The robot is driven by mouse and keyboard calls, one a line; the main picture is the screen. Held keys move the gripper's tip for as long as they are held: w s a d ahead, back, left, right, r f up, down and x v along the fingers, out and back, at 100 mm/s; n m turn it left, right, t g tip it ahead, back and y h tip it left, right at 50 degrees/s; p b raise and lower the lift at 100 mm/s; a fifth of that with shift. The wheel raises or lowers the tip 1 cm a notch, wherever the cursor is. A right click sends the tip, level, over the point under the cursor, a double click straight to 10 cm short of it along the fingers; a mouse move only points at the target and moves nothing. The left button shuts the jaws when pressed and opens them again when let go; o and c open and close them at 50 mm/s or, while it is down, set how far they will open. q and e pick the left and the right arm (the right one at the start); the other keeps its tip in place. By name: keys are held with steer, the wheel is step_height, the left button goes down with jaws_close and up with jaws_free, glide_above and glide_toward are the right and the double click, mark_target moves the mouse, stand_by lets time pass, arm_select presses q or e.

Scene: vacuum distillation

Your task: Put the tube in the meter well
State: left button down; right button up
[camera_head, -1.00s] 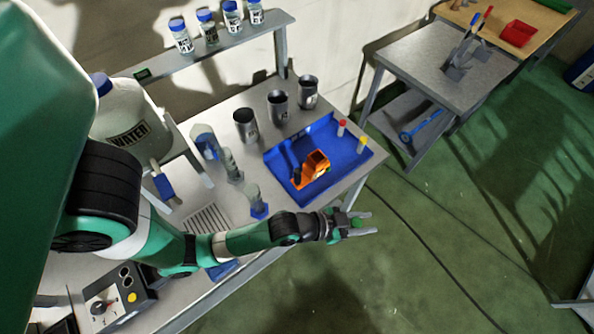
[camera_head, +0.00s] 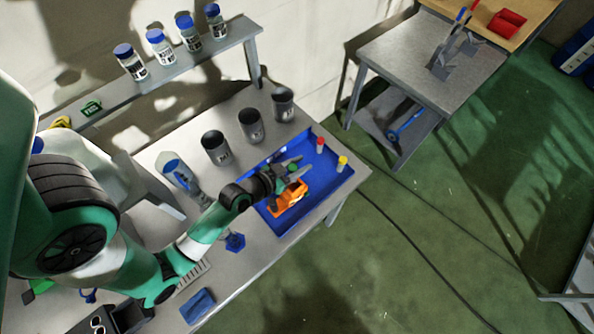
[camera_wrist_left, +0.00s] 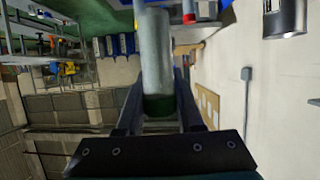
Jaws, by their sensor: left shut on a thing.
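My left gripper (camera_head: 294,170) is shut on the green-capped tube (camera_head: 293,168), of which only the green part shows clearly in the head view. In the left wrist view the tube (camera_wrist_left: 155,55) is a pale grey cylinder with its green end between the fingers (camera_wrist_left: 158,100). The gripper and tube are above the blue tray, just behind the orange device (camera_head: 290,194), which looks like the meter. Its well cannot be made out. My right gripper is not in view.
The blue tray (camera_head: 338,182) also holds a red-capped tube (camera_head: 320,146) and a yellow-capped tube (camera_head: 342,163). Dark metal cups (camera_head: 250,125) stand behind the tray. Glass cylinders (camera_head: 182,176) stand left of it. Labelled bottles (camera_head: 160,46) line the shelf.

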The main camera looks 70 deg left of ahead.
arm_select(q)
step_height(320, 180, down, 7)
steer(key=b, duration=0.2)
steer(key=shift+f+b, duration=0.15)
steer(key=shift+b, duration=0.15)
steer(key=shift+f, duration=0.15)
steer(key=c, duration=0.5)
jaws_free()
steer(key=shift+c, duration=0.2)
steer(key=shift+r, duration=0.2)
